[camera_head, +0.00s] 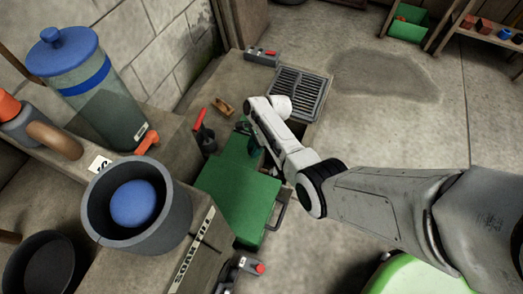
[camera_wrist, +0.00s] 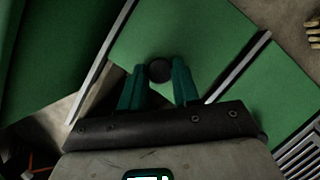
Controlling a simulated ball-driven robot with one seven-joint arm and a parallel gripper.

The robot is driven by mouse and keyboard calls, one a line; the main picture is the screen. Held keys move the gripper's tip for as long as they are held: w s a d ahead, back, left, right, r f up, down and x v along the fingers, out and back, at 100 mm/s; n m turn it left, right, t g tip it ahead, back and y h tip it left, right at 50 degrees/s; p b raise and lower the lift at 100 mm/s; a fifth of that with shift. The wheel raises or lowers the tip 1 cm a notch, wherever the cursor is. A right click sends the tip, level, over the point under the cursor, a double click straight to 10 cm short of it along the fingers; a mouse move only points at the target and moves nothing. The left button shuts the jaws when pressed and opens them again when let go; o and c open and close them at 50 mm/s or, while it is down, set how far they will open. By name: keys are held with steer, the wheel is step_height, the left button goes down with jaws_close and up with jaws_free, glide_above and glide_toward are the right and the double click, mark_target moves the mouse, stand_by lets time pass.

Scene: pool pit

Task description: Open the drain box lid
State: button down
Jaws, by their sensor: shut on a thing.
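The drain box is green and set beside the floor grate; its green top (camera_head: 237,195) shows in the head view, partly behind my arm. In the wrist view a green panel (camera_wrist: 185,35) with pale metal edges fills the middle, and I take it to be the lid. A dark round knob (camera_wrist: 160,70) sits on it. My gripper (camera_wrist: 158,84) has its teal fingers on either side of the knob, shut on it. In the head view my gripper (camera_head: 254,146) is at the box's far part, its fingertips mostly hidden. I cannot tell whether the lid is raised.
A metal floor grate (camera_head: 298,92) lies behind my wrist. A red-handled valve (camera_head: 200,122) stands close left of the box. A grey bucket with a blue ball (camera_head: 133,204) and a blue-lidded canister (camera_head: 85,85) crowd the left. Open floor (camera_head: 410,130) lies to the right.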

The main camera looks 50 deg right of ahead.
steer(key=c, duration=0.8)
jaws_free()
steer(key=p+v, duration=0.6)
steer(key=v, duration=0.4)
steer(key=shift+r, duration=0.35)
steer(key=shift+s, duration=0.1)
